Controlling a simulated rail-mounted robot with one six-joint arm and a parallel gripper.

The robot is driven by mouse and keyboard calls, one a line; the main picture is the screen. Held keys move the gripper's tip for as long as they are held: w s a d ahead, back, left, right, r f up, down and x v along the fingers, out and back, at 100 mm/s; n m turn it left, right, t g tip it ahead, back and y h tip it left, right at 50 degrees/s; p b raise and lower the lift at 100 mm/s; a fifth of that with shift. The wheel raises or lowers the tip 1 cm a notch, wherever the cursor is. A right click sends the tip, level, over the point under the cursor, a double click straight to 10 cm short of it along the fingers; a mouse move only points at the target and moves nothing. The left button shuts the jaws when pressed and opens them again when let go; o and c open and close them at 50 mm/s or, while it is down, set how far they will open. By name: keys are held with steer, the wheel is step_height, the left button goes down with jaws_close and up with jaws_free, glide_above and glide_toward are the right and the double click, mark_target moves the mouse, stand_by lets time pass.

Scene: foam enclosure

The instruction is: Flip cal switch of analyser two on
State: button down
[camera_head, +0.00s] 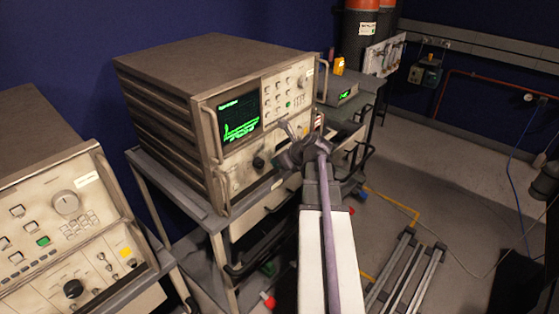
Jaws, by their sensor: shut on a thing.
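A large grey-brown analyser (240,110) with a lit green trace on its screen stands on a trolley at the middle. A second analyser (70,220) is cut off at the lower left. Which of them is analyser two I cannot read from their labels. My gripper (288,131) is at the lower right of the middle analyser's front panel, in front of its small controls. Its jaws look shut on a small part there, taken as the cal switch. The jaws and wrist hide this part, so its position cannot be told.
Metal handles (214,150) stand out from both sides of the middle analyser's front. A smaller instrument (338,91) with a green display sits behind on the right. Metal rails (405,275) lie on the floor at right. Open floor lies beyond them.

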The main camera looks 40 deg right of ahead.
steer(key=c, duration=1.2)
jaws_free()
steer(key=p+v, duration=0.7)
steer(key=v, duration=0.3)
steer(key=shift+s+r, duration=0.25)
steer(key=shift+s, duration=0.05)
